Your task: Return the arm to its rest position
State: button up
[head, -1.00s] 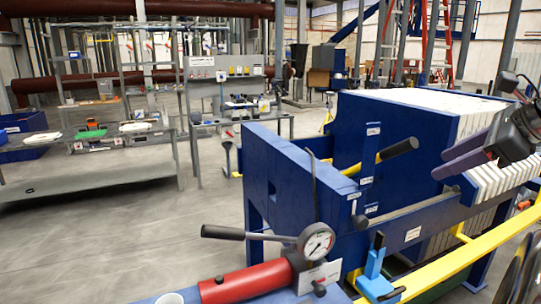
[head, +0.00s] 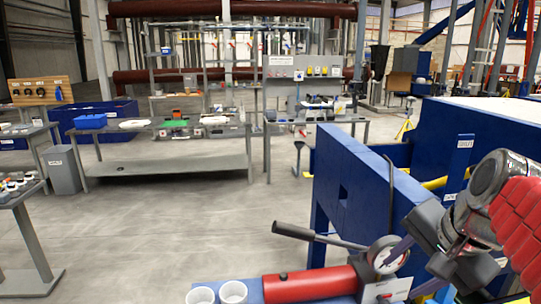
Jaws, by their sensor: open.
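My arm comes in from the right edge of the head view, with a silver wrist and a red ribbed sleeve. My gripper (head: 400,279) is at the lower right, its two purple-grey fingers spread apart and pointing down to the left. Nothing shows between the fingers. In the picture it overlaps the blue filter press (head: 365,190) and the area beside the round pressure gauge (head: 386,254). I cannot tell how far the fingers are from the gauge.
A red cylinder (head: 310,284) with a black-handled lever (head: 300,233) lies in front of the press. Two white cups (head: 233,292) stand beside it. A grey workbench (head: 165,165) and a blue bin (head: 97,112) are behind. The floor at left centre is clear.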

jog(key=s+a+f+n+h, duration=0.1)
jog(key=s+a+f+n, duration=0.6)
jog(key=a+f+n, duration=0.2)
jog(key=shift+s+f+n, duration=0.35)
jog(key=shift+f+n, duration=0.7)
jog(key=shift+n, duration=0.55)
jog(key=shift+c, duration=0.3)
